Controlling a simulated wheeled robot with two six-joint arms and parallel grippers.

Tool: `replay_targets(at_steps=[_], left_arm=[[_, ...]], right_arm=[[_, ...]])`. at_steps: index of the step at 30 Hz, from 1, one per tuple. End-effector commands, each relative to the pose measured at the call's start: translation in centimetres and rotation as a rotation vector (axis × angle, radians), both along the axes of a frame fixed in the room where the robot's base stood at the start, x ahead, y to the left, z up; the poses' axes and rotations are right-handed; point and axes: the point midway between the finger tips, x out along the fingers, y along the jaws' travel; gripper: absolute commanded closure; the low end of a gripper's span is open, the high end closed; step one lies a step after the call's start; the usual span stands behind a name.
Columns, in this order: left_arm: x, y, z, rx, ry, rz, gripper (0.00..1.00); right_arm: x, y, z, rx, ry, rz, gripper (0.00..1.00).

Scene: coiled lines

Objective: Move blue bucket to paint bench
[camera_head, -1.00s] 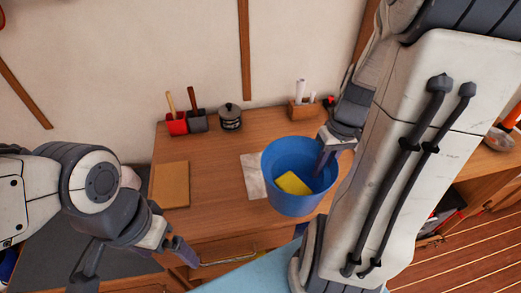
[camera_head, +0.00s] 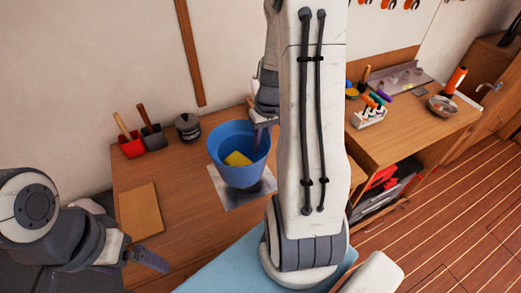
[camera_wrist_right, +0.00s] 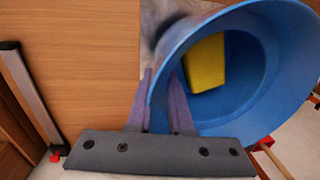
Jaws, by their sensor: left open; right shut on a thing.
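The blue bucket (camera_head: 226,145) is over the left wooden bench (camera_head: 183,200), above a grey-white sheet (camera_head: 232,203); whether it touches the sheet is hard to tell. A yellow sponge-like block (camera_head: 237,159) lies inside it. My right gripper (camera_head: 262,123) is shut on the bucket's rim, partly hidden by my arm. The right wrist view shows its fingers (camera_wrist_right: 161,76) on either side of the bucket wall (camera_wrist_right: 215,22), with the yellow block (camera_wrist_right: 205,62) inside. My left gripper (camera_head: 145,261) is open and empty at the bench's front left, apart from the bucket.
A red holder (camera_head: 132,148), a dark holder (camera_head: 154,139) and a dark pot (camera_head: 188,127) stand at the bench's back. A tan board (camera_head: 140,212) lies at left. A second bench (camera_head: 395,130) at right carries bottles in a rack (camera_head: 371,116) and a bowl (camera_head: 443,105).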

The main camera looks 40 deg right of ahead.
Motion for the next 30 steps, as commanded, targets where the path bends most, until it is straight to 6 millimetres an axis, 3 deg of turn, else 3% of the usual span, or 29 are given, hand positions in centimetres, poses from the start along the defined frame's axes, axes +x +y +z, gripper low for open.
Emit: replay_targets(at_steps=[10, 23, 24, 25, 30], left_arm=[[0.0, 0.0, 0.5, 0.000, 0.000, 0.000, 0.00], [0.0, 0.0, -0.1, 0.000, 0.000, 0.000, 0.00], [0.0, 0.0, 0.1, 0.000, 0.000, 0.000, 0.00], [0.0, 0.0, 0.1, 0.000, 0.000, 0.000, 0.00], [0.0, 0.0, 0.1, 0.000, 0.000, 0.000, 0.00]], right_arm=[[0.3, 0.1, -3.9, 0.002, 0.003, 0.000, 1.00], [0.3, 0.0, -4.7, 0.000, 0.000, 0.001, 1.00], [0.3, 0.0, -4.5, 0.000, 0.000, 0.001, 0.66], [0.3, 0.0, -4.5, 0.000, 0.000, 0.001, 0.54], [0.3, 0.0, -4.5, 0.000, 0.000, 0.001, 0.51]])
